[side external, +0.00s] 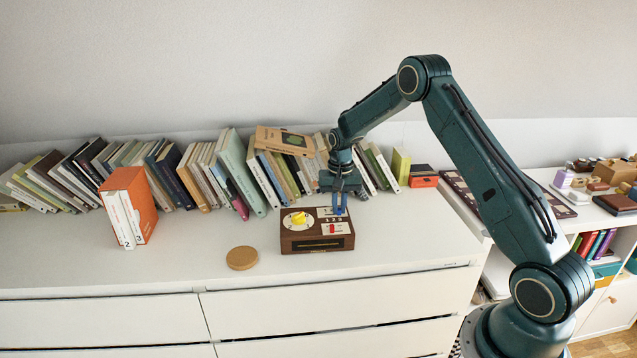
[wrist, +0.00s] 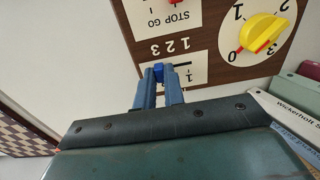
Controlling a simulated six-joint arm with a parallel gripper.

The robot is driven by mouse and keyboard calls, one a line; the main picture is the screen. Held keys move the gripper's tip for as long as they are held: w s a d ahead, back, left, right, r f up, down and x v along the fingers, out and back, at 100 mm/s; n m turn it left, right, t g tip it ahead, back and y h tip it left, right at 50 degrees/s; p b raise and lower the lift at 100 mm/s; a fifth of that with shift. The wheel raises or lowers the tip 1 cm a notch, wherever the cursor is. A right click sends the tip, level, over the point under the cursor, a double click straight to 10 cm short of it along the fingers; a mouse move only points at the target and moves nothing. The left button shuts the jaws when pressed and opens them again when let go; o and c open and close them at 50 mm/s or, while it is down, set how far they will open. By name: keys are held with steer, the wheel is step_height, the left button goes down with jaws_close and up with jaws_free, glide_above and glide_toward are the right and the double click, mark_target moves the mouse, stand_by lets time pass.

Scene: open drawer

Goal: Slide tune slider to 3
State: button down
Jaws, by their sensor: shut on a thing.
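The brown wooden box (side external: 317,243) stands on the white dresser top. The tune slider's blue knob (wrist: 158,72) shows in the wrist view between my gripper's fingers. My gripper (wrist: 159,88) is shut on this knob; in the side view my gripper (side external: 340,210) reaches down at the box's back right. The slider's cream plate (wrist: 198,70) has a dark slot running to the right of the knob. The printed 1 2 3 (wrist: 171,46) is upside down in the wrist view. The knob sits at the slot's end on the 3 side; the fingers partly hide it.
The box also carries a yellow dial (side external: 298,218) and a red stop-go switch (side external: 332,228). A row of leaning books (side external: 232,160) stands close behind. A round wooden disc (side external: 242,258) and an orange book box (side external: 139,203) lie to the left. The dresser top right of the box is clear.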

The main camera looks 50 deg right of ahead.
mark_target(339, 209)
steer(key=shift+d, duration=0.1)
steer(key=c, duration=1.5)
jaws_free()
steer(key=shift+r, duration=6.95)
